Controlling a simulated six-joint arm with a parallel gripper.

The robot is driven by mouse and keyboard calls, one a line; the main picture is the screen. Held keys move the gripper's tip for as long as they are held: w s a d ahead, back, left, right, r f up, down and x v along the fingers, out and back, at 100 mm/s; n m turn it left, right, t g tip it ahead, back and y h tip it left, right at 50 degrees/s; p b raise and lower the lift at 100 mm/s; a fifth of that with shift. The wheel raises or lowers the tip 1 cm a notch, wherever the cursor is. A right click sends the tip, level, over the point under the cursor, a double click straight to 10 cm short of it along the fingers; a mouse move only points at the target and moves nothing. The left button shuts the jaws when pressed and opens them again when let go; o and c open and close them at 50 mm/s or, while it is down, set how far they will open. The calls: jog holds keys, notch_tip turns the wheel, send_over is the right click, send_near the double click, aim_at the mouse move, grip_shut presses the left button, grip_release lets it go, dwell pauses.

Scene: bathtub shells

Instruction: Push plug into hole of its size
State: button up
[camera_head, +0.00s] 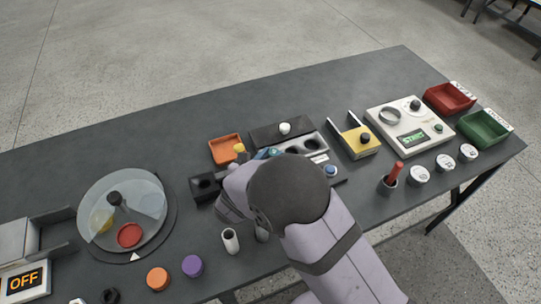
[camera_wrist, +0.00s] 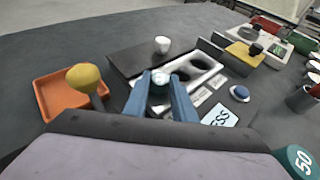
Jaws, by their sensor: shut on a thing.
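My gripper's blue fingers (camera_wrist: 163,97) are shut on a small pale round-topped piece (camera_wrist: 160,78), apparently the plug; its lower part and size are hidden. It is at the left end of the pale plate (camera_wrist: 199,76), which has dark round holes to its right. I cannot tell whether the piece is inside a hole or above it. In the head view the plate (camera_head: 319,141) is partly behind my arm, and only a bit of blue finger shows. A dark block with a white knob (camera_wrist: 162,44) lies behind the plate.
An orange tray (camera_wrist: 62,105) and a yellow-knobbed piece (camera_wrist: 84,77) are at the left. A blue button (camera_wrist: 240,92) sits right of the plate by a label. A yellow block (camera_head: 356,142), a white device (camera_head: 400,127) and red and green bins stand further right.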

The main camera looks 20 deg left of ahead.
jog(key=shift+f, duration=0.15)
jog(key=o, duration=1)
jog(key=shift+r, duration=0.2)
jog(key=shift+s, duration=0.1)
jog(key=b+v, duration=0.1)
jog(key=v, duration=1)
jog(key=shift+s+r, duration=0.25)
jog(key=shift+s, duration=0.1)
